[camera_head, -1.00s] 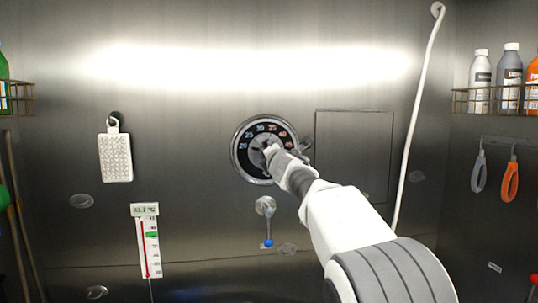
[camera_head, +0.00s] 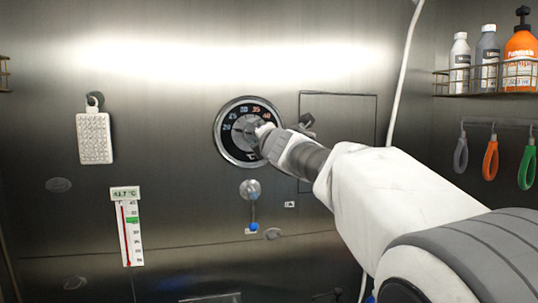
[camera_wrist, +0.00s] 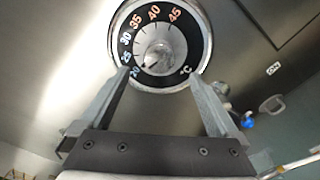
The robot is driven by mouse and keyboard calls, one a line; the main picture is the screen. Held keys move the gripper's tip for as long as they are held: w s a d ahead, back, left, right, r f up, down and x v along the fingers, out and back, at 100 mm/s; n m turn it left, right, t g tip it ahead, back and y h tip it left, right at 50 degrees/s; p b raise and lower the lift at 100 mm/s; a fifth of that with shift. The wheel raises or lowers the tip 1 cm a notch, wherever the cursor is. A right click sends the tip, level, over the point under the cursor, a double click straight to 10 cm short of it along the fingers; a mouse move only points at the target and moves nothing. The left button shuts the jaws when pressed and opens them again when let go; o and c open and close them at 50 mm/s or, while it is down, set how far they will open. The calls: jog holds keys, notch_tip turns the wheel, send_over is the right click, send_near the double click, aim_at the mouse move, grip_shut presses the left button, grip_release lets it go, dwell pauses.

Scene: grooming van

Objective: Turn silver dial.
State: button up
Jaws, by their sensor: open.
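The silver dial (camera_head: 229,139) is a round gauge on the steel wall, with a chrome rim, a black number ring and a silver centre knob. It also shows at the top of the wrist view (camera_wrist: 160,84), with numbers from 20 to 45 and a °C mark. My gripper (camera_head: 262,130) is at the dial's right side in the head view and hides part of it. In the wrist view my gripper (camera_wrist: 160,78) is open and empty. Its fingertips overlap the dial's lower left and lower right edge, with the knob beyond, between them. I cannot tell whether they touch the dial.
A small lever with a blue tip (camera_head: 253,226) sits below the dial. A thermometer (camera_head: 133,233) and a hanging white textured block (camera_head: 95,138) are at left. A square panel (camera_head: 345,112) is right of the dial. Bottles (camera_head: 488,60) and hanging loop-handled tools (camera_head: 490,160) are at right.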

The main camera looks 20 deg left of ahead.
jog(key=b+v, duration=0.3)
jog(key=v, duration=0.5)
jog(key=shift+d, duration=0.1)
